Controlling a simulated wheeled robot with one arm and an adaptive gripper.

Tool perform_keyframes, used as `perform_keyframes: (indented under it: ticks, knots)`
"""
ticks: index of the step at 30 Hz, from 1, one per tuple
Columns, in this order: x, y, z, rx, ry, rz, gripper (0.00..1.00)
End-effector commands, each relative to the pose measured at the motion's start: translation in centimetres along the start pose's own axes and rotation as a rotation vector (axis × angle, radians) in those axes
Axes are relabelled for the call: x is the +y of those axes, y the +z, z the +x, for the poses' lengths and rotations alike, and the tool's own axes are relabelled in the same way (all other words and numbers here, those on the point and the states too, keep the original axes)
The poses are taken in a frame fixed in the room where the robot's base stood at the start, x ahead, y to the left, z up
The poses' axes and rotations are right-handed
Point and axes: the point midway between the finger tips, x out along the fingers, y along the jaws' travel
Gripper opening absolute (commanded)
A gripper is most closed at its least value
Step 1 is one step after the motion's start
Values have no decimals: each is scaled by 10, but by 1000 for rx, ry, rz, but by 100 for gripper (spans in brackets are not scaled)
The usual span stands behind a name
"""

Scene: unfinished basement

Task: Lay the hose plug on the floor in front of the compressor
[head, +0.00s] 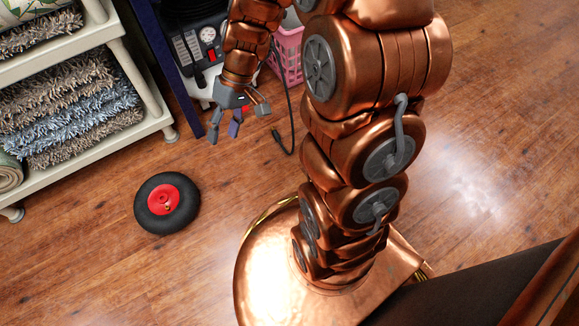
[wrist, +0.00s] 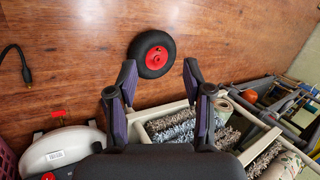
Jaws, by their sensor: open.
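The hose plug (head: 278,136) is the dark end of a thin black hose and appears to lie on the wooden floor right of my gripper. The plug also shows at the left in the wrist view (wrist: 27,75). The compressor (head: 197,46), white with a dark panel and a round gauge, stands behind my gripper, partly hidden by my arm. Its white body shows at lower left in the wrist view (wrist: 58,150). My gripper (head: 238,122) is open and empty, in front of the compressor; its spread fingers also show in the wrist view (wrist: 159,72).
A black wheel with a red hub (head: 167,203) lies on the floor. A pale shelf (head: 150,120) with rolled rugs stands at left, beside a dark blue post (head: 160,60). A pink basket (head: 288,52) is right of the compressor. Open floor (head: 480,150) lies at right.

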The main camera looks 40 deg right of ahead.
Motion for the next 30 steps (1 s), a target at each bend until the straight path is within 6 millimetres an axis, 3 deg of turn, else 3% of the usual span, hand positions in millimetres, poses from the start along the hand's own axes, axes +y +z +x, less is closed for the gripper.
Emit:
perform_keyframes:
  ticks: [3,9,18,24,30]
  knots:
    - [-20,34,-8,-59,56,10,51]
    - [-37,90,-21,-135,171,54,51]
    - [-40,171,-43,-195,373,150,51]
    - [-34,202,-53,-201,461,201,51]
    - [-32,209,-56,-203,484,216,51]
